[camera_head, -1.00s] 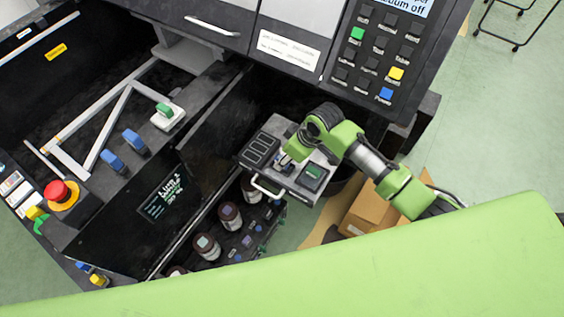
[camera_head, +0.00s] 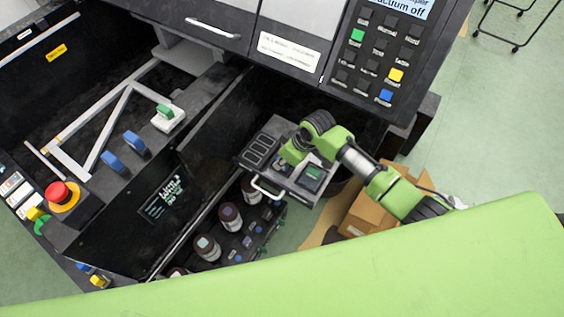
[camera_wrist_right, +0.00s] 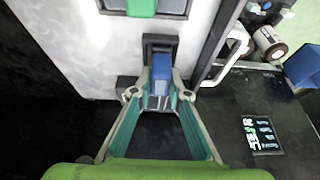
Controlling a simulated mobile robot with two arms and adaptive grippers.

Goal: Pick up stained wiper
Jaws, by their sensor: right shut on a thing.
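My right gripper (camera_wrist_right: 160,98) is shut on a blue-topped piece (camera_wrist_right: 162,68), which I take to be the stained wiper. The piece sits in or just at a black holder (camera_wrist_right: 160,44) on a grey panel (camera_wrist_right: 70,35); I cannot tell whether it is clear of the holder. Any stain on it is not visible. In the head view my right gripper (camera_head: 288,158) is low over the same grey panel (camera_head: 318,158), and its green arm hides most of the grip. My left gripper is not in view.
A green block in a black frame (camera_head: 313,174) sits beside the gripper. A white handle (camera_head: 266,189) is on the panel's front edge. Dark ink bottles (camera_head: 230,216) stand in a rack below. A black wall with a display (camera_head: 163,199) is at left; a cardboard box (camera_head: 372,212) is at right.

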